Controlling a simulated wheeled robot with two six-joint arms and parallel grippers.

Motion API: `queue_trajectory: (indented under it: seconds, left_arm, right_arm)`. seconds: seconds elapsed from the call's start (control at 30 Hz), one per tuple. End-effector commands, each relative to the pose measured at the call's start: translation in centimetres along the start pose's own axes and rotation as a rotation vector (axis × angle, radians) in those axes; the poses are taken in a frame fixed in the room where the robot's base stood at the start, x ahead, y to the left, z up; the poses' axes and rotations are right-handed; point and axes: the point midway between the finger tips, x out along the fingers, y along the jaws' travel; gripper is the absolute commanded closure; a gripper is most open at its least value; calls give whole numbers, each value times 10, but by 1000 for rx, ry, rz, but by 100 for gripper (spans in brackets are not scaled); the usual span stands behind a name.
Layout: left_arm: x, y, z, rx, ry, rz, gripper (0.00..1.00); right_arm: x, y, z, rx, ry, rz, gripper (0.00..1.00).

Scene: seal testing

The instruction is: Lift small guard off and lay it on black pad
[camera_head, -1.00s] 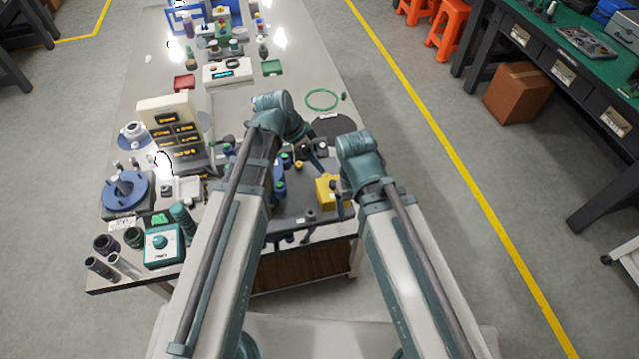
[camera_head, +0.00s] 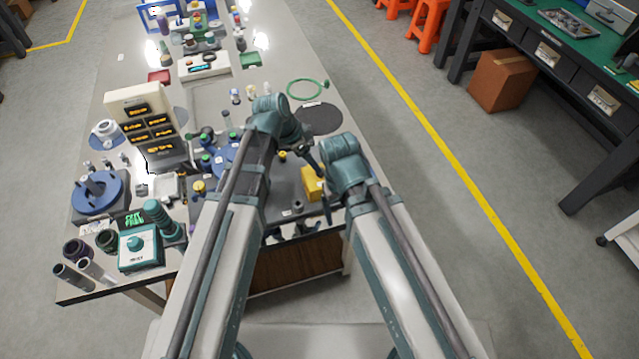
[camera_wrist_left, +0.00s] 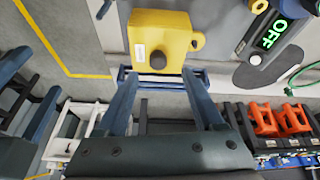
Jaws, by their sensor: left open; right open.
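The small guard looks to be the yellow box-like piece (camera_head: 312,184) on the dark grey plate near the table's front edge. In the left wrist view the yellow guard (camera_wrist_left: 160,38) has a white label and a side knob. My left gripper (camera_head: 312,160) is just above and beside it. In its wrist view my left gripper (camera_wrist_left: 158,76) is open, its two fingers apart, with the guard in front of the tips. My right gripper (camera_head: 326,198) is close to the guard's right side, partly hidden by its arm. The black round pad (camera_head: 321,118) lies bare behind the guard.
A green ring (camera_head: 307,90) lies behind the pad. Blue valve-like parts (camera_head: 222,160) stand left of the guard, partly behind my left arm. A display unit (camera_head: 150,125) stands farther left. The table's right edge runs close beside the pad.

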Motion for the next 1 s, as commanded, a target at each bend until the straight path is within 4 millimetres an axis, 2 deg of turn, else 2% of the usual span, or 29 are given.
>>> queue_trajectory:
  seconds: [0.23,0.6,0.87,1.0]
  left_arm:
    - [9,0,1,1,0,0,31]
    - [52,2,2,1,1,0,31]
    - [51,3,0,0,0,0,31]
    - [51,3,0,0,0,0,53]
  right_arm:
    - [8,-1,0,0,0,0,16]
    - [48,-5,-3,0,0,0,16]
    - [47,-4,-3,0,0,0,16]
    - [47,-4,-3,0,0,0,16]
